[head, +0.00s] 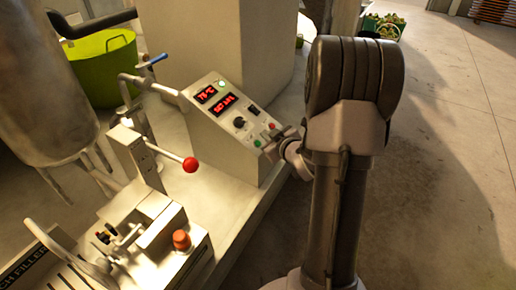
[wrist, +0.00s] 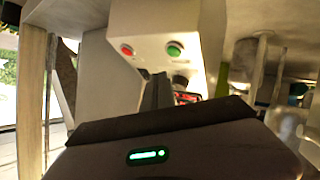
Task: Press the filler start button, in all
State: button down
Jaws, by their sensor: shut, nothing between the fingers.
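A sloped control box (head: 223,118) stands at the middle of the head view. It has two red displays, a black knob, a green button (head: 257,143) and a red button (head: 272,125) near its lower edge. The wrist view shows the panel upside down, with the green button (wrist: 174,50) right of the red one (wrist: 127,49). My gripper (head: 284,137) is shut and empty, close to the panel's lower right edge. Its dark fingers (wrist: 157,80) point toward the panel, seen between and below both buttons. Contact with the panel cannot be told. Which button starts the filler is not readable.
The pouch filler (head: 150,215) at lower left has a red-ball lever (head: 190,164) and an orange-red knob (head: 181,240). A steel tank (head: 50,85) and a green tub (head: 108,65) stand behind. Open floor (head: 450,150) lies at right.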

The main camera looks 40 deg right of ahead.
jog(key=shift+w+a+f+b, duration=0.1)
jog(key=shift+w+f+b, duration=0.2)
jog(key=shift+f, duration=0.2)
jog(key=shift+w+a+f+b, duration=0.1)
jog(key=shift+w+f+b, duration=0.05)
jog(key=shift+f+b, duration=0.3)
jog(key=shift+f, duration=0.1)
dwell(1.3)
jog(key=shift+w+f+b, duration=0.2)
jog(key=shift+f+b, duration=0.05)
jog(key=shift+b, duration=0.25)
jog(key=shift+w+a+f+b, duration=0.15)
jog(key=shift+f+b, duration=0.2)
jog(key=shift+b, duration=0.1)
dwell(0.4)
jog(key=shift+r, duration=0.1)
jog(key=shift+s+r+p, duration=0.35)
jog(key=shift+r+p, duration=0.1)
jog(key=shift+r, duration=0.15)
jog(key=r+p, duration=0.1)
jog(key=s+r+p, duration=0.1)
jog(key=r, duration=0.1)
jog(key=s+d+r+p, duration=0.1)
jog(key=shift+s+d+r, duration=0.1)
jog(key=shift+r, duration=0.15)
